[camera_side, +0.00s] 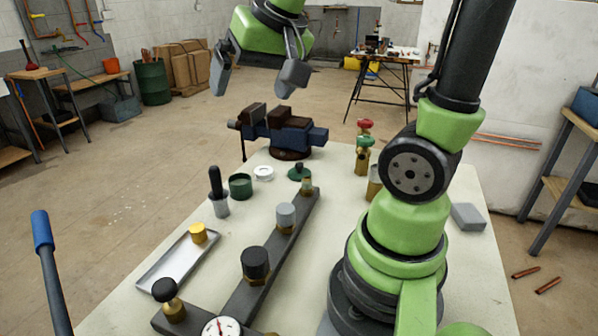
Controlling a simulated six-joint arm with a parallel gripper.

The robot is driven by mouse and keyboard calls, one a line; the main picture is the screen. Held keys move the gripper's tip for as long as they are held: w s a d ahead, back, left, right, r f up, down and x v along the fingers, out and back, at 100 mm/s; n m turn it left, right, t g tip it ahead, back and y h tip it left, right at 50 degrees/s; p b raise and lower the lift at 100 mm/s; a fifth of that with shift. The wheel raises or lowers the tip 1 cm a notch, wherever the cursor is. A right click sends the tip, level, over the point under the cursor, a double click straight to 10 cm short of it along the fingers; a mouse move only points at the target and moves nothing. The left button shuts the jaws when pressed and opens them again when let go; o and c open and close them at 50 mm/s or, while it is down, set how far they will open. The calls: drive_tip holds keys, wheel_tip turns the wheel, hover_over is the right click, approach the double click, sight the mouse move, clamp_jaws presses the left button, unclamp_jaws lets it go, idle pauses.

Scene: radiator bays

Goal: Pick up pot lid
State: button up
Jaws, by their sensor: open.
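The dark green pot lid (299,173), a small disc with a knob on top, appears to sit on the pale bench top near the far end of the dark bar. An open dark green pot (240,186) stands to its left, past a white ring. My gripper (252,92) is high above the far side of the bench, up and left of the lid in the picture. Its two grey fingers are spread wide with nothing between them. The gripper is well apart from the lid.
A blue vise (290,135) stands at the bench's far edge, behind the lid. A dark bar (270,265) carries several upright fittings. Brass valves (363,160) stand right of the lid. A white ring (263,173) and a metal tray (172,271) lie left of the bar.

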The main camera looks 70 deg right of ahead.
drive_tip(key=w+d+f+m+g+h, duration=0.1)
drive_tip(key=w+d+f, duration=0.1)
drive_tip(key=d, duration=0.2)
drive_tip(key=w+d+f+m+g, duration=0.1)
drive_tip(key=w+d+f, duration=0.1)
drive_tip(key=d, duration=0.1)
drive_tip(key=m+g+h, duration=0.1)
drive_tip(key=m+g, duration=0.2)
drive_tip(key=m, duration=0.1)
approach(299, 164)
drive_tip(key=f, duration=0.1)
drive_tip(key=x, duration=0.4)
drive_tip(key=shift+s+d+f, duration=0.2)
drive_tip(key=shift+w+x, duration=0.2)
drive_tip(key=shift+x, duration=2.6)
drive_tip(key=shift+a, duration=0.1)
drive_tip(key=c, duration=1)
